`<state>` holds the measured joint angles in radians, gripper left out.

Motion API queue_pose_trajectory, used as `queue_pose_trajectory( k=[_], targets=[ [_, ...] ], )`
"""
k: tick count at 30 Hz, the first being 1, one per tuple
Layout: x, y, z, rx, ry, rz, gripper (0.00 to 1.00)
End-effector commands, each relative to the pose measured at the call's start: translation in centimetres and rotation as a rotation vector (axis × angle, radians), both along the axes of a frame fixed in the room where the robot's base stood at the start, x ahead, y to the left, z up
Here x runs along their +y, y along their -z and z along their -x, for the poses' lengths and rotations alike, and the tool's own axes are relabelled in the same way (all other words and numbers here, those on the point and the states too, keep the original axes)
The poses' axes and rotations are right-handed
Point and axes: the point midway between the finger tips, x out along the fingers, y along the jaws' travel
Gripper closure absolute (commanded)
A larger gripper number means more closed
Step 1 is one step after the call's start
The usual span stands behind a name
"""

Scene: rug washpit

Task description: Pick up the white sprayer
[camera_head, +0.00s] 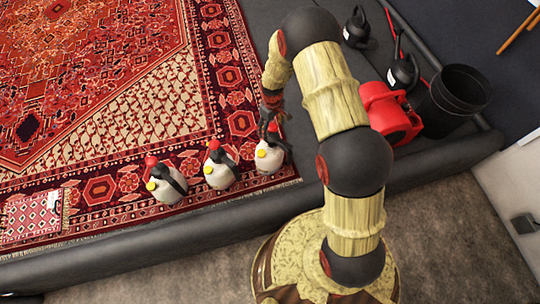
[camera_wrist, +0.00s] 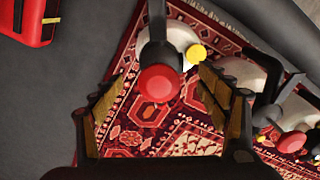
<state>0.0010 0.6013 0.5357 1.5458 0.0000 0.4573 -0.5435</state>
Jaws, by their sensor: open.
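Three white sprayers with red caps and yellow nozzles stand in a row on the red patterned rug near its front edge: a left one (camera_head: 166,186), a middle one (camera_head: 219,172) and a right one (camera_head: 269,158). My gripper (camera_head: 271,122) is open and empty above the right sprayer. In the wrist view, that sprayer (camera_wrist: 180,36) shows beyond and between my spread fingers (camera_wrist: 157,88), its red cap facing the camera. The fingers do not appear to touch it. Other white sprayers (camera_wrist: 262,85) show at the right edge of the wrist view.
A dark raised border (camera_head: 120,238) runs along the rug's front. A small patterned piece (camera_head: 28,217) lies at left.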

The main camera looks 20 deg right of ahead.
Motion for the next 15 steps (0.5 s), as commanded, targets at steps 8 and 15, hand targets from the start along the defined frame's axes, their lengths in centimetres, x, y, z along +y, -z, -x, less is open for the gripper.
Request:
queue_pose_trajectory(
  k=[8,15],
  targets=[
    [-0.3,4.2,0.3,0.002,0.001,0.0,0.25],
    [-0.3,4.4,0.3,0.001,0.001,0.0,0.25]
  ],
)
